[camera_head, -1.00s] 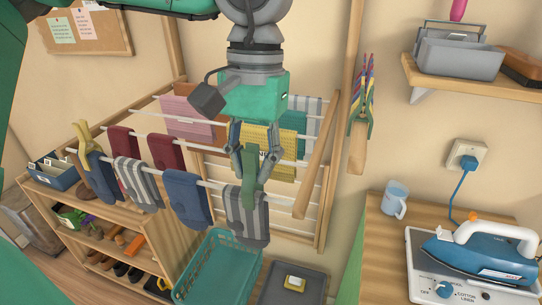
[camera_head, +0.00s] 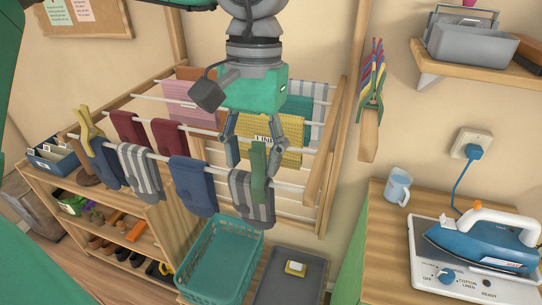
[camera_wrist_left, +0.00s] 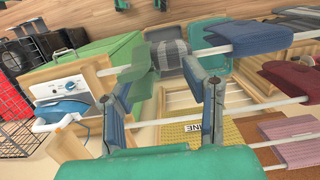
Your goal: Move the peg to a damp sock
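A green peg (camera_head: 258,172) stands on the front rod at the right-hand grey striped sock (camera_head: 240,196), its lower part lying over the sock's front. A yellow peg (camera_head: 88,124) is at a blue sock (camera_head: 104,163) at the rack's left end. I cannot tell which sock is damp. My right gripper is not in view.
More socks and cloths hang on the wooden rack (camera_head: 322,178), including a yellow labelled cloth (camera_head: 283,140). A teal basket (camera_head: 222,262) and grey tray (camera_head: 290,277) are below. Coloured pegs (camera_head: 372,82) hang on the wall. An iron (camera_head: 484,240) and mug (camera_head: 398,187) are at right.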

